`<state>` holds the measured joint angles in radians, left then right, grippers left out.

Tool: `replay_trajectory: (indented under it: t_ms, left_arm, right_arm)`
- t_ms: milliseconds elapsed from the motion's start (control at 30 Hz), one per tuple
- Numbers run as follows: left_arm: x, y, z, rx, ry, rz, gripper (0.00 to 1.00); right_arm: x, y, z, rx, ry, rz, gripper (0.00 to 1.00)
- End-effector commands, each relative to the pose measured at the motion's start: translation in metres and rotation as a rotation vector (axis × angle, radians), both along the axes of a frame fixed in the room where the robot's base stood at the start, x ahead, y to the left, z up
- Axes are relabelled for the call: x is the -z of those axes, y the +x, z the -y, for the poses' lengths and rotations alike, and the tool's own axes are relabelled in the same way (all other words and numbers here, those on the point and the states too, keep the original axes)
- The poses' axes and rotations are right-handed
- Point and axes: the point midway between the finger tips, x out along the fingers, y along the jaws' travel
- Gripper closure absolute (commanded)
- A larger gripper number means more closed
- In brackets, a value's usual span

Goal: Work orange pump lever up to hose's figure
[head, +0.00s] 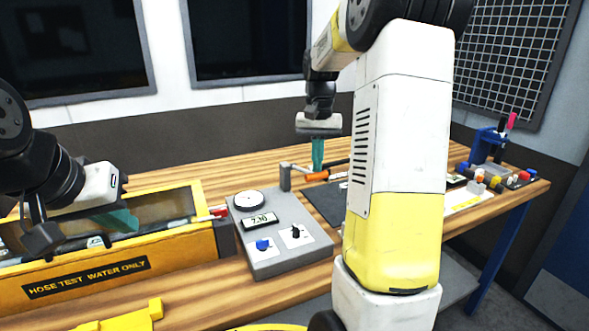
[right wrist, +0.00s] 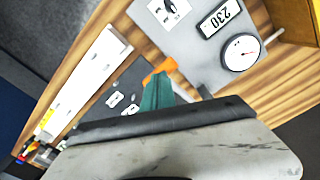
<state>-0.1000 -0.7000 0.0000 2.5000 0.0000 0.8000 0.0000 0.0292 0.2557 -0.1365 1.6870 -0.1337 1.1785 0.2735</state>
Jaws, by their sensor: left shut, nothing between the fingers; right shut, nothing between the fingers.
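The orange pump lever (head: 316,176) sticks out from a grey metal post at the back right of the grey pump box (head: 282,223). The box has a round dial (head: 249,200), a number display (head: 260,220), a blue knob and a black knob. My right gripper (head: 318,166) is shut and empty, its teal fingertips right at the orange grip; whether they touch it I cannot tell. In the right wrist view the orange grip (right wrist: 161,68) shows just beyond the teal fingers. My left gripper (head: 118,221) is shut and empty above the yellow tank (head: 100,283).
The tank is marked "HOSE TEST WATER ONLY"; a red-ended fitting (head: 217,212) lies at its right end. A dark mat (head: 324,205) with small tags lies right of the box. A white tray (right wrist: 85,80), a blue stand (head: 483,146) and coloured small parts stand farther right.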

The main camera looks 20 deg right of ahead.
Motion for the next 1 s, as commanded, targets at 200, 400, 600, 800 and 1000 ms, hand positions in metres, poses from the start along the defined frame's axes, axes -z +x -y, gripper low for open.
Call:
replay_trajectory:
  t_ms: [200,400,600,800,1000]
  left_arm:
    - [0.0,0.0,0.0,0.0,0.0,0.0,1.0]
    - [0.0,0.0,0.0,0.0,0.0,0.0,1.0]
    - [0.0,0.0,0.0,0.0,0.0,0.0,1.0]
    - [0.0,0.0,0.0,0.0,0.0,0.0,1.0]
    - [0.0,0.0,0.0,0.0,0.0,0.0,1.0]
  right_arm:
    - [0.0,0.0,0.0,0.0,0.0,0.0,1.0]
    - [0.0,0.0,0.0,0.0,0.0,0.0,1.0]
    - [0.002,0.0,0.0,0.0,0.0,-0.001,1.0]
    - [0.011,0.0,0.0,0.0,0.0,0.0,1.0]
    - [0.021,0.0,0.0,0.0,0.0,0.0,1.0]
